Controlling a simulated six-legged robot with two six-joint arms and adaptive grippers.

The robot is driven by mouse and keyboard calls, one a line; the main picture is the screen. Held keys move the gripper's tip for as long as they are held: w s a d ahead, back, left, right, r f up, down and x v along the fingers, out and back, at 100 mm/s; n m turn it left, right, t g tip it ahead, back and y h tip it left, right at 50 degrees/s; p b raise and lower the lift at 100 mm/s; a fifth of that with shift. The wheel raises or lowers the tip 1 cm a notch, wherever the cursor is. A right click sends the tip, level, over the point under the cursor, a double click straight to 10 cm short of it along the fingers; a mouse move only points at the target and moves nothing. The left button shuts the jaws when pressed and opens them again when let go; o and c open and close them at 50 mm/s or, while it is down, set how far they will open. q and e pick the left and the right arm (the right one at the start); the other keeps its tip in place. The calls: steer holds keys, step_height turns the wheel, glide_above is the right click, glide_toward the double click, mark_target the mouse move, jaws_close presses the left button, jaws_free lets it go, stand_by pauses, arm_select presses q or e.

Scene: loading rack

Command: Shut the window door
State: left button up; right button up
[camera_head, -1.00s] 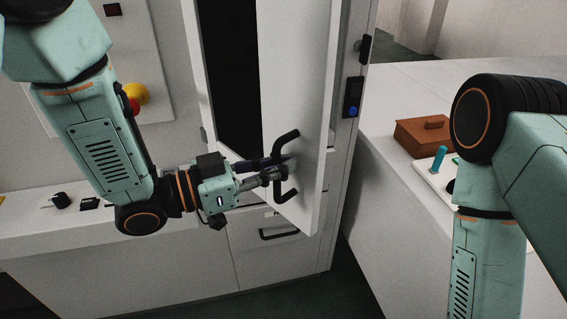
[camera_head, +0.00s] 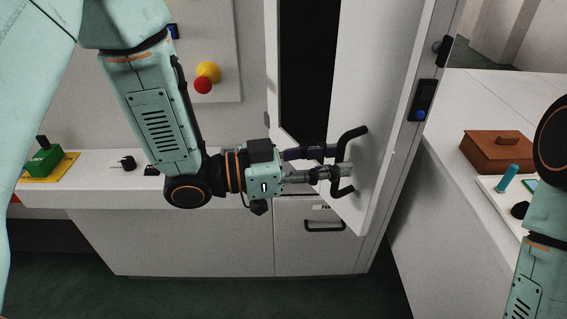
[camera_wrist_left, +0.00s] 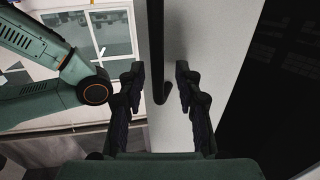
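The white window door (camera_head: 378,90) stands ajar in the head view, with a dark opening (camera_head: 304,65) to its left. A black bar handle (camera_head: 346,187) sits on the door's face. My left gripper (camera_head: 340,162) is at this handle, its fingers pointing right. In the left wrist view the fingers (camera_wrist_left: 160,75) are spread apart. The handle (camera_wrist_left: 158,50) runs down between them with space on both sides, and the door face (camera_wrist_left: 205,40) lies behind. My right arm (camera_head: 545,210) shows at the right edge, its gripper outside the view.
A white counter (camera_head: 428,200) stands right of the door, with a brown box (camera_head: 490,155) and a blue cylinder (camera_head: 507,178). A drawer with a black handle (camera_head: 325,226) is below the door. A red button (camera_head: 203,86) is on the left wall panel.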

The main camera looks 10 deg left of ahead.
arm_select(q)
steer(key=v, duration=0.9)
steer(key=shift+a, duration=0.25)
steer(key=shift+s, duration=0.15)
stand_by(0.4)
